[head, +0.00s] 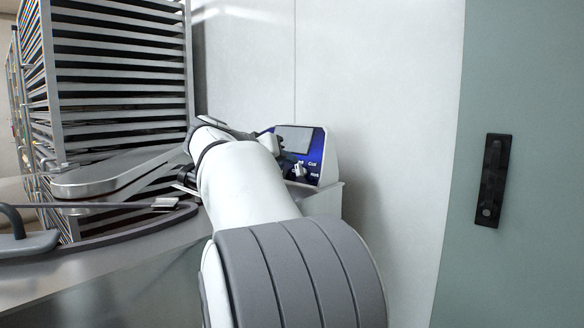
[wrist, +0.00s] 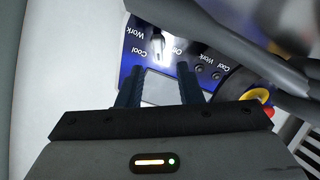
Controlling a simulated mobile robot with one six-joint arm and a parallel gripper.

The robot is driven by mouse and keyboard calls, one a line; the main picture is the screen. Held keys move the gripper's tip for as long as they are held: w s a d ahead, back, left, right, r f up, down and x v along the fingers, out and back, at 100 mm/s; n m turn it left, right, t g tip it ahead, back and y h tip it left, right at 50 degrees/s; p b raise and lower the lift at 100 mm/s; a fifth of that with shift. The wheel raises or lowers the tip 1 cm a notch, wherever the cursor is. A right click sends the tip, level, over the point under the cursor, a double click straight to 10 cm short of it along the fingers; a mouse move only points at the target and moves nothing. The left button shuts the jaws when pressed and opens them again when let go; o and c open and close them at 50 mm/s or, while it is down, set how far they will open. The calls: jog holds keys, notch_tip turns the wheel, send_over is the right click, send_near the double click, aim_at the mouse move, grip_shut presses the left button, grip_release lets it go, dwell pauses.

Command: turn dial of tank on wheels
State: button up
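The tank's control panel (head: 318,152) is a blue face with a grey screen in a white housing, partly behind my arm in the head view. In the wrist view the panel (wrist: 190,50) appears turned around, with "Work", "Cool" and "Off" labels. A pale dial (wrist: 158,43) stands out from it between the labels. My gripper (wrist: 159,68) is open, its two dark fingers apart and pointing toward the panel. The dial shows beyond and between the fingertips, and nothing is held. Whether a finger touches the panel is unclear.
A yellow-ringed red button (wrist: 262,97) sits right of the fingers. A steel surface (head: 110,290) with curved metal parts lies to the left. A tray rack (head: 120,80) stands behind it. A pale wall (head: 385,110) and a green door (head: 530,80) are right.

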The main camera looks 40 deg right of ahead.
aim_at(297, 167)
jog(key=shift+x, duration=2.35)
jog(key=shift+c, duration=0.3)
jog(key=shift+s, duration=0.1)
grip_shut()
